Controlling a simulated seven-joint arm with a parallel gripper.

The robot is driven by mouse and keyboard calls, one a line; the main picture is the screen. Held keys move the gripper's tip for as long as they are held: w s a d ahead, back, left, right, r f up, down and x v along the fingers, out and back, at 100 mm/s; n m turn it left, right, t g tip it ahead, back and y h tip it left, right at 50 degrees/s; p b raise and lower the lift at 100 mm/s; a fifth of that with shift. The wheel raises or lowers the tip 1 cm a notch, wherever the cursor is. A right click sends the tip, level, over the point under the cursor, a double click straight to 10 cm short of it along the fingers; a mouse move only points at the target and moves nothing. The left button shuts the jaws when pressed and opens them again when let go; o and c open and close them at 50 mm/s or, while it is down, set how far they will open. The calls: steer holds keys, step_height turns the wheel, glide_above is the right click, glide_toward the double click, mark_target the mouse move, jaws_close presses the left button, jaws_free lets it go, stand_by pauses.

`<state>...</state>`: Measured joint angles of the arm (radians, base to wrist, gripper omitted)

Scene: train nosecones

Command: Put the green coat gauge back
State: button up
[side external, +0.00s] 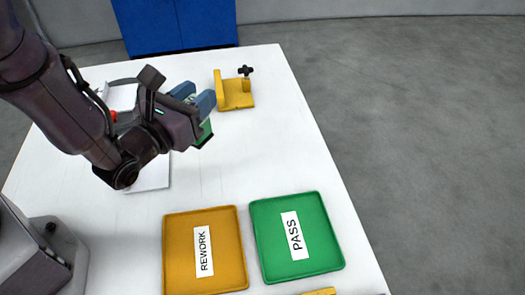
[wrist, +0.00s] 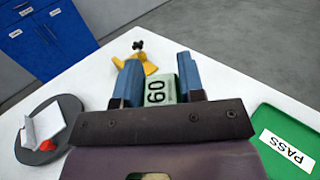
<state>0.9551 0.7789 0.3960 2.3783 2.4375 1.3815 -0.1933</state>
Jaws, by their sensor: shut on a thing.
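The green coat gauge (wrist: 158,90) is between the two blue fingers of my gripper (wrist: 158,80) in the wrist view, with a pale face marked "60" or "09" toward the camera. My gripper is shut on it. In the side view my gripper (side external: 203,100) is over the white table, left of the yellow stand, and the gauge (side external: 204,134) shows as a green patch just below the fingers. The rest of the gauge is hidden by my gripper. I cannot tell whether it touches the table.
A yellow stand with a black knob (side external: 235,93) is near the far edge. An orange REWORK tray (side external: 225,275) and a green PASS tray (side external: 315,262) are at the front. A dark round plate (wrist: 27,154) holds white and red items. A blue cabinet (side external: 180,22) stands behind. The table's right middle is clear.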

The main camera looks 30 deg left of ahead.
steer(key=shift+d+f+m+h, duration=0.1)
steer(key=shift+d+m+h, duration=0.25)
steer(key=shift+h, duration=0.15)
steer(key=shift+w+d+f, duration=0.8)
steer(key=shift+w+f, duration=1.35)
steer(key=shift+w, duration=0.05)
steer(key=shift+w+d+f, duration=0.8)
steer(key=shift+w+f, duration=1.3)
steer(key=shift+w, duration=0.05)
steer(key=shift+w+d+f, duration=0.8)
steer(key=shift+w+f, duration=1.35)
steer(key=shift+w, duration=0.05)
steer(key=shift+f, duration=0.15)
steer(key=o, duration=1)
